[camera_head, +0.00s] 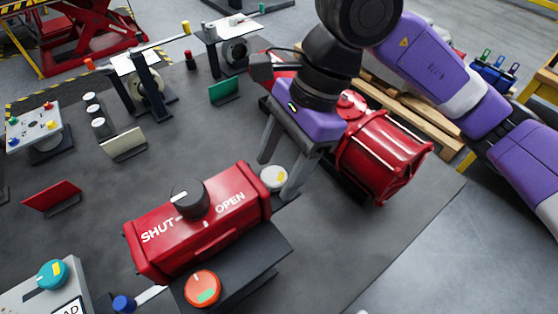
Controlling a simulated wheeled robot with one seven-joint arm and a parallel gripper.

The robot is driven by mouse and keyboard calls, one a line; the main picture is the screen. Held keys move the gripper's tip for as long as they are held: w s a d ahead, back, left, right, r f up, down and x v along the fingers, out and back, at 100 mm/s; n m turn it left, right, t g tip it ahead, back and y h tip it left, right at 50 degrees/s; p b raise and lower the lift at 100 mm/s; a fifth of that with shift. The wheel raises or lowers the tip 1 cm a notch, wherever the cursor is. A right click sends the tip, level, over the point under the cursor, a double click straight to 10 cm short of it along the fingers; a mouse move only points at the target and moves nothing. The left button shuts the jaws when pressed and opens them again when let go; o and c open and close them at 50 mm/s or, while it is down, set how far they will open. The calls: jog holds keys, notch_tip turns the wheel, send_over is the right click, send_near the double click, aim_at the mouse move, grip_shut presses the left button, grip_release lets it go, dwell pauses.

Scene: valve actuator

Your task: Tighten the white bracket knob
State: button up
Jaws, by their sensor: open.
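A round white knob (273,178) with a yellow mark sits at the right end of the red valve actuator box (215,232), seemingly on a dark bracket. My gripper (275,177) points down at it, with its two grey fingers apart. One finger is at the knob's upper left and the other at its right. I cannot tell whether either finger touches the knob. The knob's upper edge lies close to the fingers and its mount is mostly hidden. The box carries a black dial (189,199) between the words SHUT and OPEN.
A red ribbed cylinder (385,157) lies close to the right of my gripper. An orange knob (202,288) stands in front of the box, and a teal knob (53,274) is at lower left. Small plates and stands occupy the dark table's (375,240) left and back; its right front is clear.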

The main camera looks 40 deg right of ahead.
jog(key=shift+c, duration=0.2)
grip_shut()
jog(key=b, duration=0.3)
jog(key=shift+w+d+f+m, duration=0.1)
jog(key=shift+d+f+m, duration=0.05)
jog(key=shift+f+m, duration=0.2)
jog(key=shift+b, duration=0.8)
jog(key=m+b, duration=0.1)
jog(key=b, duration=0.2)
jog(key=shift+t, duration=0.3)
jog(key=m+b, duration=0.1)
jog(key=b, duration=0.2)
jog(key=shift+r+m+t+h+b, duration=0.1)
jog(key=shift+m+t+h+b, duration=0.15)
jog(key=shift+t+h+b, duration=0.05)
jog(key=shift+s+r+m+b, duration=0.25)
jog(key=shift+m+b, duration=0.45)
jog(key=shift+b, duration=0.05)
jog(key=shift+t, duration=0.3)
jog(key=shift+o, duration=0.2)
grip_release()
